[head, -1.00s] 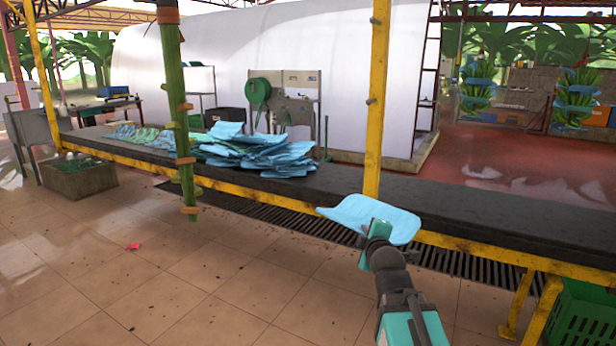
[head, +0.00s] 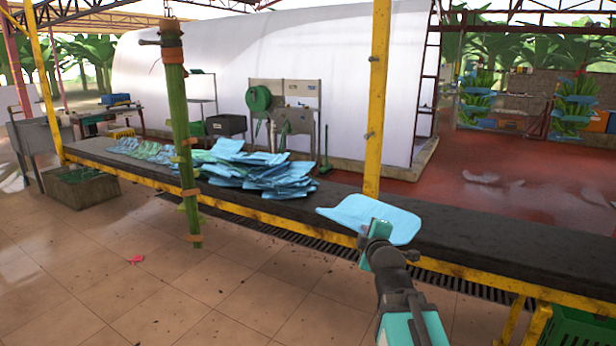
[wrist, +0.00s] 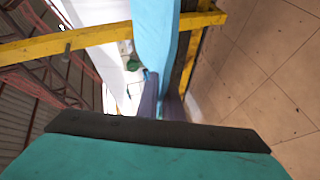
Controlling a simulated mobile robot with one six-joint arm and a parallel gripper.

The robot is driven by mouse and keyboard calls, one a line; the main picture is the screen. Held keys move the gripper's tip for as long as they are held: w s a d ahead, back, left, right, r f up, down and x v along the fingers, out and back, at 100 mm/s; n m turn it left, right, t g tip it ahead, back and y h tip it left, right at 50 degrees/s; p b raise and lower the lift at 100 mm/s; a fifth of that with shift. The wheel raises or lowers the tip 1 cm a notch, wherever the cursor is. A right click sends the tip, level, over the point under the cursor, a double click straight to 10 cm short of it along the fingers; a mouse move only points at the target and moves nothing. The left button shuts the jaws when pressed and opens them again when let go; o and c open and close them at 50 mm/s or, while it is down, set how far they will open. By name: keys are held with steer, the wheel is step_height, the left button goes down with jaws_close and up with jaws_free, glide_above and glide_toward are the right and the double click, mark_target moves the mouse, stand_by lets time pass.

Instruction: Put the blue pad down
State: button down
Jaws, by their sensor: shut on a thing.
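The blue pad (head: 366,215) is a thin light-blue sheet, held roughly flat with slightly curled edges. My gripper (head: 378,238) is shut on its near edge; the fingertips are partly hidden by the pad and the wrist. In the head view the pad overlaps the front edge of the long dark table (head: 460,244); I cannot tell its height above it. In the wrist view the pad (wrist: 155,35) runs up the middle as a blue strip, beyond the dark edge of my gripper. A pile of similar blue pads (head: 262,168) lies on the table to the left.
A yellow post (head: 376,100) rises just behind the held pad. A green hanging stem (head: 181,140) is in front of the table at left. A green crate (head: 575,330) stands at lower right. The table top right of the pile is bare.

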steer(key=shift+r+p, duration=1.2)
steer(key=shift+r, duration=0.4)
steer(key=shift+d, duration=0.1)
